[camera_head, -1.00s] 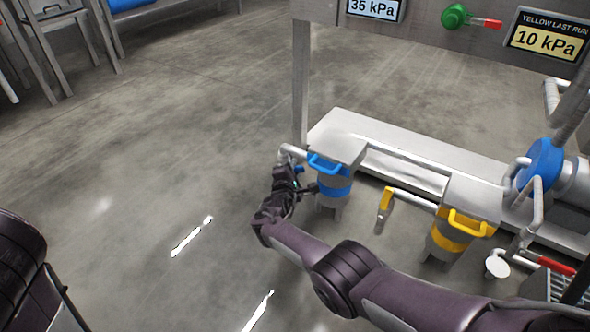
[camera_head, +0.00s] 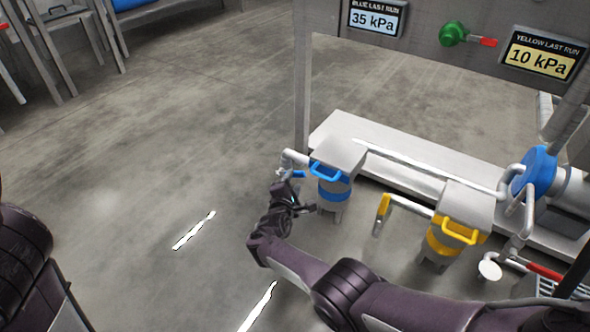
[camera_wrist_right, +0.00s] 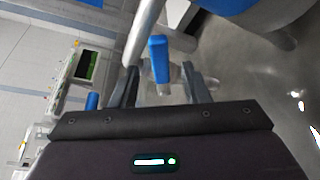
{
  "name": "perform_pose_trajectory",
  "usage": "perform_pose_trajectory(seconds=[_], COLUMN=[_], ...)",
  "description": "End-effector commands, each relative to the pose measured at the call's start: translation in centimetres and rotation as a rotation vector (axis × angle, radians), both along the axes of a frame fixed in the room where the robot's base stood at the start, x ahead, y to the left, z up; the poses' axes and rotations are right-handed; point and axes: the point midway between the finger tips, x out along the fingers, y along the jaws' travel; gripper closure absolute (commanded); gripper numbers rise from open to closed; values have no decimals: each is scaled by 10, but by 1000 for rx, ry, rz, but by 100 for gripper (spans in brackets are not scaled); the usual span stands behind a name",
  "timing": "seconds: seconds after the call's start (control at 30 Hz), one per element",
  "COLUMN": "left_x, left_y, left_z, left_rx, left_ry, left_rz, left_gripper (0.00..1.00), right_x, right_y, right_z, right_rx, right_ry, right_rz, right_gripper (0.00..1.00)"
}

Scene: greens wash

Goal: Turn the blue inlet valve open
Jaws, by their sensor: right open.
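The blue inlet valve handle (camera_head: 298,174) is a small blue lever on the grey pipe (camera_head: 294,157) left of the blue-banded canister (camera_head: 333,190). My right gripper (camera_head: 298,207) is just below and in front of it. In the right wrist view the blue lever (camera_wrist_right: 159,60) shows between the two spread fingers of my right gripper (camera_wrist_right: 162,82), beyond their tips. The gripper is open and holds nothing; no contact with the lever is clear. Part of my left arm shows at the left edge, but its gripper is out of view.
A yellow valve handle (camera_head: 384,205) and a yellow-banded canister (camera_head: 443,238) stand to the right. A low grey bench (camera_head: 400,160) runs behind. A panel above shows a blue 35 kPa sign (camera_head: 374,18) and a yellow 10 kPa sign (camera_head: 543,54).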

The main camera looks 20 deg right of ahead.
Motion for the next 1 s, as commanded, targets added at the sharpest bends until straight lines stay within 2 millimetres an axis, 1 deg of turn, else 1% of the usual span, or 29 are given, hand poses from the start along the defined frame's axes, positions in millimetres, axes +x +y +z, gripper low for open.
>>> perform_pose_trajectory(seconds=[0.03,0.13,0.3,0.53,0.67,0.77,0.83,0.87,0.97,1.0], left_x=[0,-1,-2,-2,-1,6,14,18,30,35], left_y=[0,0,0,1,1,-1,-2,-3,-5,-6], left_z=[12,19,23,22,24,26,28,29,29,29], left_rx=[1,0,0,-1,-1,4,8,10,20,24], left_ry=[0,-2,-6,-7,-5,12,30,40,77,91], left_rz=[1,2,2,2,1,0,-2,-3,-9,-13], left_gripper=[100,100,100,100,100,100,100,100,100,100], right_x=[-7,-16,-22,-22,-20,-13,-7,-4,-1,-4], right_y=[5,10,13,13,16,27,38,44,63,71], right_z=[6,6,5,4,10,31,58,74,137,167], right_rx=[0,0,0,0,22,106,210,265,475,565], right_ry=[2,2,1,0,-23,-107,-212,-268,-474,-559], right_rz=[0,0,-1,-1,8,41,84,108,210,258], right_gripper=[58,58,58,58,75,88,97,100,100,100])
